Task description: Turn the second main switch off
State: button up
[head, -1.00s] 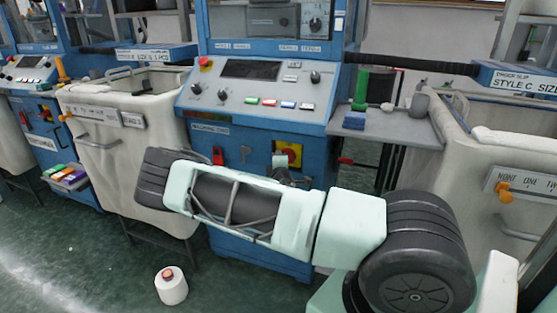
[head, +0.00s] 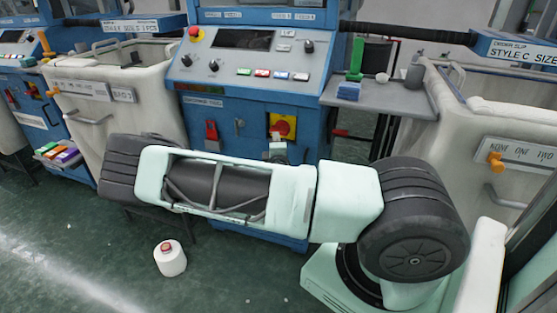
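A main switch, a red rotary knob on a yellow plate (head: 282,126), sits on the blue front of the middle machine (head: 262,108). The knob's exact angle is too small to read. My pale green arm stretches across the picture below it. A small pale green and dark part at the arm's far side, seemingly my gripper (head: 278,150), shows just below the yellow plate. Its fingers are hidden, so I cannot tell whether it is open or touches anything. Another machine (head: 45,110) stands at the left; no yellow switch plate is clear on it.
A red lever (head: 211,132) and a small grey handle (head: 239,126) are left of the switch. A red emergency button (head: 196,34) tops the panel. Cream bins (head: 125,110) flank the machine. A grey side shelf (head: 385,100) juts out right. A yarn cone (head: 170,258) stands on the floor.

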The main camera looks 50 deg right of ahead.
jog(key=v, duration=0.9)
jog(key=shift+r, duration=0.1)
